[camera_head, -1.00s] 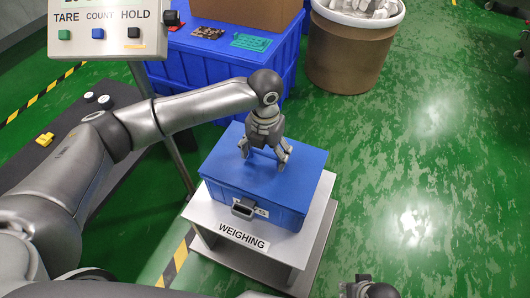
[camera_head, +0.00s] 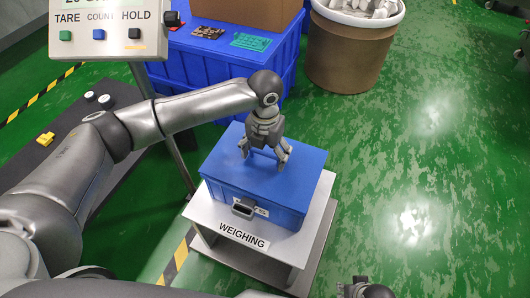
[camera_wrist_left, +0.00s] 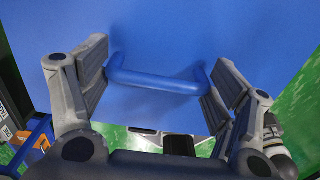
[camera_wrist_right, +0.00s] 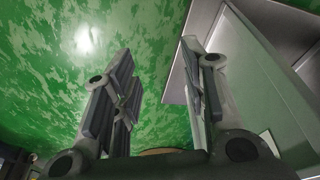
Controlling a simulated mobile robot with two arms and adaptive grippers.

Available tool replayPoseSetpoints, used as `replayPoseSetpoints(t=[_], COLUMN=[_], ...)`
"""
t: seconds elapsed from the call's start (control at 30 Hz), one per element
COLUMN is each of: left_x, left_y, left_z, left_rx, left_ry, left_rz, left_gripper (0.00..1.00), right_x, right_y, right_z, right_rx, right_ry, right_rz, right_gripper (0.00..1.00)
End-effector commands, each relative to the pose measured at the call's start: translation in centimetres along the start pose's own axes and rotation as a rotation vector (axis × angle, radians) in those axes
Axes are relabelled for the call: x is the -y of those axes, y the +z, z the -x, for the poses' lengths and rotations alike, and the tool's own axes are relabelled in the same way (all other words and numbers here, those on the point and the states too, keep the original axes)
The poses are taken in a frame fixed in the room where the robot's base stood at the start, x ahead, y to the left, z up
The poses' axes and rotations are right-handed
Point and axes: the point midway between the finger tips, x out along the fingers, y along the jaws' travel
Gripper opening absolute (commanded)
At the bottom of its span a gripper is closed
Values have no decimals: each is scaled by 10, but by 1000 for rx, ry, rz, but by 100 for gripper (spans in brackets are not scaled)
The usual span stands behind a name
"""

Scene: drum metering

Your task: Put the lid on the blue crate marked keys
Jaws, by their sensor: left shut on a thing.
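The blue crate (camera_head: 243,197) stands on the weighing platform; its front label is partly hidden behind a dark handle or latch, and only its last letters show. The blue lid (camera_head: 299,164) lies over the crate's top and looks level, with its edges close to the crate's rim. My left gripper (camera_head: 266,164) points down at the lid's middle. In the left wrist view its fingers (camera_wrist_left: 157,80) are shut on the lid's blue handle (camera_wrist_left: 157,82), one at each end. My right gripper (camera_wrist_right: 157,95) is open and empty, away from the crate.
The weighing platform (camera_head: 242,234) is a low pale stand. Behind it is a big blue bin (camera_head: 200,66) with a cardboard box on top. A brown drum (camera_head: 350,50) stands at the back. The button panel (camera_head: 105,28) is on a post at left. Green floor at right is clear.

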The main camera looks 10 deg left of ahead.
Motion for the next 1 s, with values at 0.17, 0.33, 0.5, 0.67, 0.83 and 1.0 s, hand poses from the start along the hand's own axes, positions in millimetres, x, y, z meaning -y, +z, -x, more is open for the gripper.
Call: replayPoseSetpoints(t=[0.17,0.33,0.5,0.67,0.83,1.0], left_x=[0,0,0,0,0,0], left_y=[0,0,0,0,0,0], left_z=[1,1,1,0,-1,-2], left_rx=[1,2,2,1,1,1], left_ry=[-1,-1,-1,0,0,0], left_rz=[0,0,0,0,0,0], left_gripper=[47,47,47,47,47,47], right_x=[0,0,0,1,1,1], right_y=[-2,-2,-3,-3,2,9], right_z=[0,0,1,1,-3,-7], right_rx=[-4,-5,-6,-9,-5,10], right_ry=[0,-1,-1,-1,-1,-2], right_rz=[0,0,0,0,0,0], right_gripper=[40,40,40,40,40,40])
